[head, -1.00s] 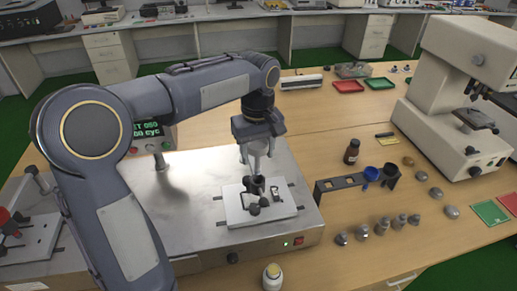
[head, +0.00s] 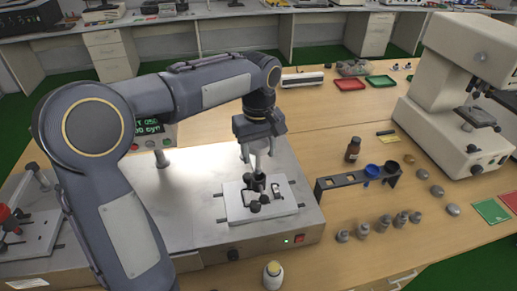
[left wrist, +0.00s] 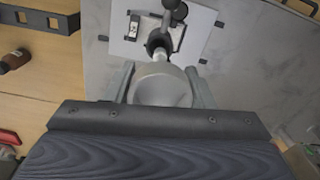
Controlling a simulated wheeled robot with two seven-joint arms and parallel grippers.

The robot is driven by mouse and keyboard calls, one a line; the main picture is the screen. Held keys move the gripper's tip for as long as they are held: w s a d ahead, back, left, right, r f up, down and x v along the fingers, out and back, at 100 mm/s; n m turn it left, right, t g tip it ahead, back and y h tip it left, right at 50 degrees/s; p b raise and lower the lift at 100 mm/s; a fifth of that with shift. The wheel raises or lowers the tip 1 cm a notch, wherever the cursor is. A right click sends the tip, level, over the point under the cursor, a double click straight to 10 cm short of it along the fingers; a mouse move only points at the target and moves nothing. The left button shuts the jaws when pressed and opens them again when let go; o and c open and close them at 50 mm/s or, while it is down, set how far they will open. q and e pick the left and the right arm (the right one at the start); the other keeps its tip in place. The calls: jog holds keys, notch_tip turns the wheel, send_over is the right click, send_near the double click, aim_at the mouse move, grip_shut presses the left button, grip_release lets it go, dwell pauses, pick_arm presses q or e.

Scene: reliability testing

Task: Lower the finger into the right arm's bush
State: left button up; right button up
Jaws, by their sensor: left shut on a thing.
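My left gripper (head: 258,158) points down over the white plate (head: 235,207) on the steel tester. It is shut on the finger, a pale grey round metal piece that shows between its jaws in the left wrist view (left wrist: 162,88). The finger's narrow end points at the dark bush (left wrist: 158,42) of the fixture arm on the plate. The end looks to be at the bush's mouth, but I cannot tell how far inside it is. In the head view the black fixture (head: 257,183) stands directly below the jaws. My right gripper is out of view.
The steel tester (head: 190,210) carries another fixture with a red part (head: 5,214) at the left.

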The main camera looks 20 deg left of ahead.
aim_at(259, 172)
pick_arm(q)
jog(key=shift+f, duration=0.15)
jog(key=shift+f+b, duration=1.3)
jog(key=shift+f, duration=0.6)
jog(key=shift+f, duration=0.1)
jog(key=shift+f+b, duration=0.5)
jog(key=shift+f, duration=0.1)
jog(key=shift+f+b, duration=0.3)
jog(key=shift+f, duration=0.3)
jog(key=shift+f+b, duration=0.3)
jog(key=shift+f, duration=0.15)
jog(key=shift+f, duration=0.2)
